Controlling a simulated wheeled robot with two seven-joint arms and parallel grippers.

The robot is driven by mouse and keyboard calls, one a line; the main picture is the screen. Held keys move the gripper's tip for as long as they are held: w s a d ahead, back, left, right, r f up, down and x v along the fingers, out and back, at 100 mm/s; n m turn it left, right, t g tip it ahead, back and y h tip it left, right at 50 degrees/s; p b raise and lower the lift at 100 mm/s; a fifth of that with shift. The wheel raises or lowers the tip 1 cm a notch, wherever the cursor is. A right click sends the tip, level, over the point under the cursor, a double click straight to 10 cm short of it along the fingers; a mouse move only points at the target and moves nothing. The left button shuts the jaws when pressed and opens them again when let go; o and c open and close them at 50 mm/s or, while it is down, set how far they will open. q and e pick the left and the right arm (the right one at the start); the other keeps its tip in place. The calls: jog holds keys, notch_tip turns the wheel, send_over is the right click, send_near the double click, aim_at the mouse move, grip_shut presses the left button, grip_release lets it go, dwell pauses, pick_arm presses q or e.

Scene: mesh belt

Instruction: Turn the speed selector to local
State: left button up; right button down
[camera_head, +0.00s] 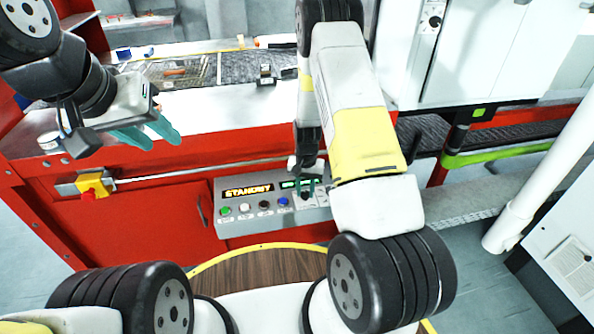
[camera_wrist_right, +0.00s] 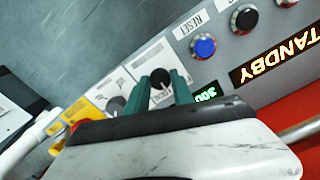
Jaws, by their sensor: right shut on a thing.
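The grey control panel (camera_head: 236,226) is mounted on the front of the red machine. In the right wrist view, a black selector knob (camera_wrist_right: 160,80) sits on a white label plate whose small print I cannot read. My right gripper (camera_wrist_right: 161,90) has its teal fingers on either side of this knob and is shut on it. In the head view my right gripper (camera_head: 307,186) is at the panel's right part and hides the knob. A second, dark grey knob (camera_wrist_right: 115,105) is beside it. My left gripper (camera_head: 148,132) is open and empty before the machine's white ledge.
The panel has a lit STANDBY display (camera_head: 249,191), a small green display (camera_wrist_right: 205,94) and coloured buttons, including a blue one (camera_wrist_right: 204,47). A red button on a yellow box (camera_head: 94,188) is at the left. A mesh belt (camera_head: 240,66) runs behind the ledge.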

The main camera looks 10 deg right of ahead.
aim_at(305, 193)
jog(key=m, duration=0.3)
jog(key=shift+m, duration=2.1)
jog(key=c, duration=1.1)
grip_release()
jog(key=shift+r, duration=0.1)
notch_tip(305, 193, up, 8)
jog(key=shift+f, duration=0.15)
